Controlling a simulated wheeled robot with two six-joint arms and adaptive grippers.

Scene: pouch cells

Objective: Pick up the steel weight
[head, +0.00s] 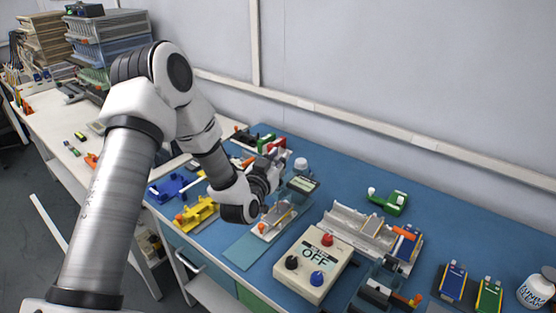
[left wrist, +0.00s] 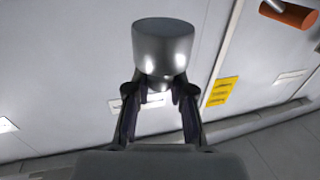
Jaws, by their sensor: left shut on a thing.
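The steel weight (left wrist: 163,45) is a shiny grey cylinder in the left wrist view. My left gripper (left wrist: 160,90) has a finger on each side of its narrow lower part and is shut on it. The wide body of the weight stands out beyond the fingertips. In the head view my left gripper (head: 272,168) is over the blue bench top, behind the control box. I cannot clearly make out the weight there. My right gripper is not in view.
A cream box reading OFF (head: 313,262) stands in front of the gripper. A yellow fixture (head: 197,214) and a blue fixture (head: 172,187) lie left. A grey-white fixture (head: 352,222) and a green one (head: 389,203) lie right. The blue bench top (head: 455,225) is clear at the back right.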

